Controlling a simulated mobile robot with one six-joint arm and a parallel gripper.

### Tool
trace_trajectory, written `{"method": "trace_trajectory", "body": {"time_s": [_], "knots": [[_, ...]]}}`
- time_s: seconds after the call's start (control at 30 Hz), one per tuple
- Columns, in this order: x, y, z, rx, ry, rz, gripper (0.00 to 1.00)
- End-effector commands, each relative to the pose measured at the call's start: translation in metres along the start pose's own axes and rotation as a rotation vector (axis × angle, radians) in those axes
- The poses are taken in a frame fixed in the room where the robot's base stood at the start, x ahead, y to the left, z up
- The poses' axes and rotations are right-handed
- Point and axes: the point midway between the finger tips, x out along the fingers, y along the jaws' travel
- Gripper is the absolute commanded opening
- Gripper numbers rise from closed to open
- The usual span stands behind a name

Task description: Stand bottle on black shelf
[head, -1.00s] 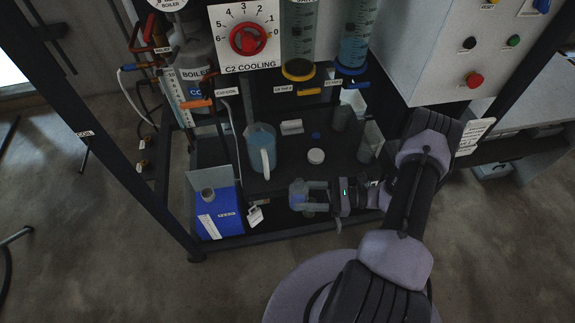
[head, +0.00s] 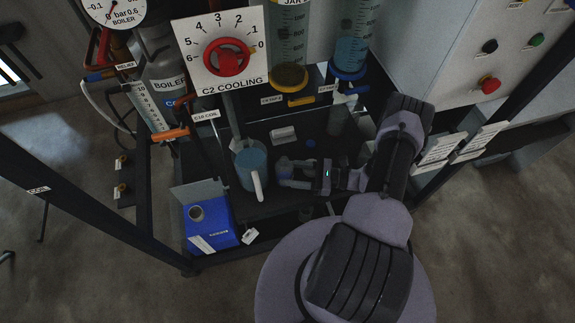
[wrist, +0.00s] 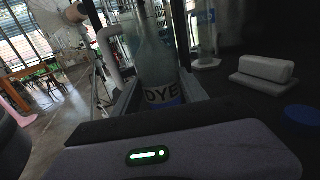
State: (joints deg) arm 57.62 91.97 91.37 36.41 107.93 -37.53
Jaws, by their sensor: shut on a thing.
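My gripper (head: 284,172) is shut on a small bottle with a DYE label and a blue lower part (wrist: 163,96). In the wrist view the bottle looks roughly upright between the fingers. In the head view only a little of the bottle (head: 283,164) shows at the fingertips. The gripper is over the black shelf (head: 280,200), just right of the clear jug's white handle. I cannot tell whether the bottle's base touches the shelf, as its bottom is hidden.
The jug (head: 249,160) of bluish liquid stands close left of the bottle. A white block (head: 283,135) and a blue cap (head: 311,143) lie behind. Glassware (head: 338,118) stands at back right. A blue box (head: 208,216) is at front left. The cooling dial panel (head: 222,50) rises behind.

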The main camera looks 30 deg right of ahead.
Motion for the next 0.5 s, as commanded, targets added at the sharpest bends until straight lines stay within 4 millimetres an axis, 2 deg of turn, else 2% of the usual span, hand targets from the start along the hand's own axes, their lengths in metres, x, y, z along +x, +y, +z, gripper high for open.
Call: {"method": "trace_trajectory", "body": {"time_s": [0.03, 0.33, 0.37, 0.43, 0.47, 0.5], "knots": [[-0.0004, 0.0012, -0.0062, 0.0, 0.0, -0.002, 0.0], [-0.0003, 0.0008, -0.0074, -0.002, 0.0, -0.001, 0.0], [-0.0002, 0.0008, -0.0068, -0.002, 0.0, -0.001, 0.54], [-0.0002, 0.0008, -0.006, -0.002, 0.0, -0.001, 0.68], [-0.0002, 0.0008, -0.0059, -0.002, 0.0, -0.001, 0.72], [-0.0002, 0.0008, -0.0058, -0.002, 0.0, -0.001, 0.72]]}}
